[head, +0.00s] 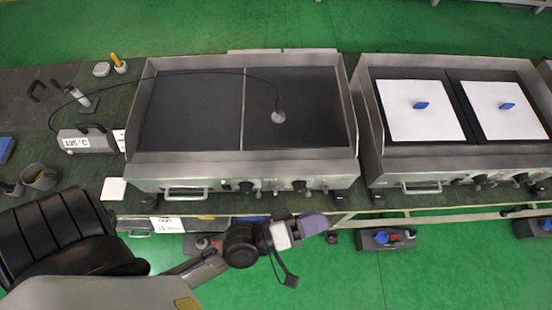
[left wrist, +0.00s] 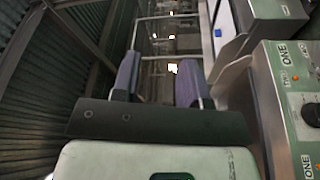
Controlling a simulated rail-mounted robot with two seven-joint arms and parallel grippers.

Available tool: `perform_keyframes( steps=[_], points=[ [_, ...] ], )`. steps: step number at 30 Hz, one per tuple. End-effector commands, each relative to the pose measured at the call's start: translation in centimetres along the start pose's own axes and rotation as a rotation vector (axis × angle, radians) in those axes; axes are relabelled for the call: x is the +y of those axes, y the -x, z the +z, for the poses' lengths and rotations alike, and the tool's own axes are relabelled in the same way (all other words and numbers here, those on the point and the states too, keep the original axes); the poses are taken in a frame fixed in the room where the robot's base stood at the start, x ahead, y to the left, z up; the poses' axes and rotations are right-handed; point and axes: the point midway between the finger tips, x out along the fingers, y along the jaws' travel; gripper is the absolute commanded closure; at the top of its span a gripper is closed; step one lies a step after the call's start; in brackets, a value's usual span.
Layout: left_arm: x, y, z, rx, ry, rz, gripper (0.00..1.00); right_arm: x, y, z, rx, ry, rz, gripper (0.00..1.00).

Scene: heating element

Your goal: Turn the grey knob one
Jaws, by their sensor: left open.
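The left griddle (head: 180,170) has a steel front panel with dark knobs on it, one near its middle (head: 246,187) and one further right (head: 299,186). I cannot tell in the head view which is knob one. In the left wrist view a panel (left wrist: 283,90) marked "ONE" stands at the right, with a dark knob (left wrist: 312,112) cut by the picture's edge. My left gripper (head: 312,224) is in front of and below the panel, apart from the knobs. Its two purple-grey fingers (left wrist: 157,78) are spread with nothing between them. My right gripper is out of view.
A bar handle (head: 185,194) sticks out from the panel's left part. A probe (head: 278,116) on a cable rests on the hot plate. A second griddle (head: 400,165) with white sheets stands to the right. Green floor (head: 350,280) is open in front.

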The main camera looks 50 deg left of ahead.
Motion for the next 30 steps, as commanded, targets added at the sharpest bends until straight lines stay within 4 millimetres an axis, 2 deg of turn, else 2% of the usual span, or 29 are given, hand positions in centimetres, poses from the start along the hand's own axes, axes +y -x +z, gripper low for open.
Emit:
perform_keyframes(
  steps=[1,5,11,18,24,30],
  points=[
    [-2.7,0.1,0.8,0.049,0.073,0.050,0.60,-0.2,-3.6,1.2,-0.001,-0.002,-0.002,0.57],
    [-5.0,0.3,0.9,0.188,0.281,0.183,0.60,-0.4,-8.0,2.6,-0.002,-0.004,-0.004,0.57],
    [-10.1,1.7,0.8,0.406,0.605,0.366,0.60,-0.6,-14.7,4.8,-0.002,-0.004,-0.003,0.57],
    [-18.6,4.4,1.3,0.684,0.985,0.554,0.60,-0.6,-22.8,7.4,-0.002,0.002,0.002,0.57],
    [-26.1,7.0,2.8,0.915,1.248,0.669,0.60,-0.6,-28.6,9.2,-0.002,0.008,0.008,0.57],
    [-31.8,8.9,4.6,1.103,1.417,0.742,0.60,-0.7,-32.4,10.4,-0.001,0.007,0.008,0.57]
  ],
)
